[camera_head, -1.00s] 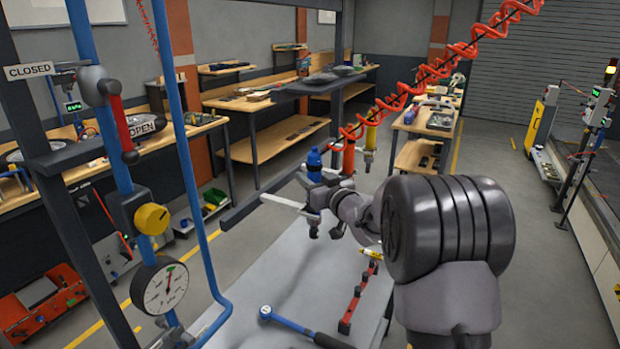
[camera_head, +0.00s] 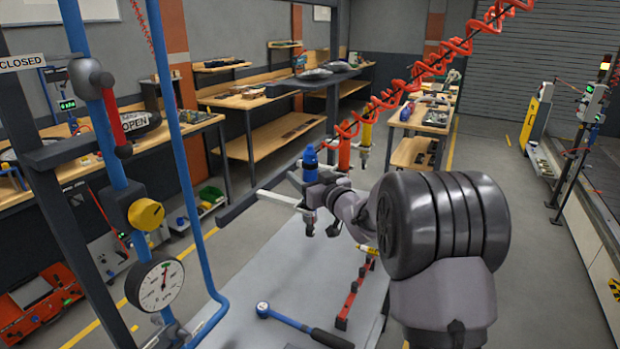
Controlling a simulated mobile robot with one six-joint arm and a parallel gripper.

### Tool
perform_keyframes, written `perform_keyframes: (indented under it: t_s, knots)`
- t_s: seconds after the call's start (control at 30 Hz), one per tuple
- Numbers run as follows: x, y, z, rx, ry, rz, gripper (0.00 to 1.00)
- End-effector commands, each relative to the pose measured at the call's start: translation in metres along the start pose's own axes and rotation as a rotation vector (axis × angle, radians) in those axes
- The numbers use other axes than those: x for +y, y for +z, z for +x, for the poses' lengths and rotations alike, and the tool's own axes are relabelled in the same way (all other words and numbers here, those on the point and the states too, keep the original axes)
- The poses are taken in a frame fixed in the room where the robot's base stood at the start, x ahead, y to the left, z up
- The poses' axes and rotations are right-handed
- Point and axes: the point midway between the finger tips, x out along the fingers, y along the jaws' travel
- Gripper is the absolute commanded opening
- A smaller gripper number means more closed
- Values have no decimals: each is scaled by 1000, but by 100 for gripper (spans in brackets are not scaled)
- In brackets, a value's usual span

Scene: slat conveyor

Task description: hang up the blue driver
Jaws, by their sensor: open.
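The blue driver (camera_head: 309,160) stands upright at the rail, with its blue body on top and a dark lower end hanging below. White prongs (camera_head: 275,199) reach out from the dark rail beside it. My gripper (camera_head: 314,191) is open around or right beside the driver's middle, coming from the right. My own wrist and the gripper hide part of the driver and prongs, so I cannot tell whether the driver rests on them. A red driver (camera_head: 344,155) and a yellow driver (camera_head: 366,133) hang upright further back along the row.
A red coiled hose (camera_head: 410,90) runs above the drivers. A grey table (camera_head: 265,285) below holds a blue-headed wrench (camera_head: 300,325) and a red rack (camera_head: 352,295). A blue pipe stand with a pressure gauge (camera_head: 156,285) is at the left.

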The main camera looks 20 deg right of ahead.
Motion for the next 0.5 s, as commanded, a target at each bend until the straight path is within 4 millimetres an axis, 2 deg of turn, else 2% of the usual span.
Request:
perform_keyframes:
  t_s: [0.07,0.17,0.5]
  knots:
    - [0,-1,-8,1,1,0,58]
    - [1,-2,-30,1,3,0,58]
    - [1,-2,-132,2,4,0,58]
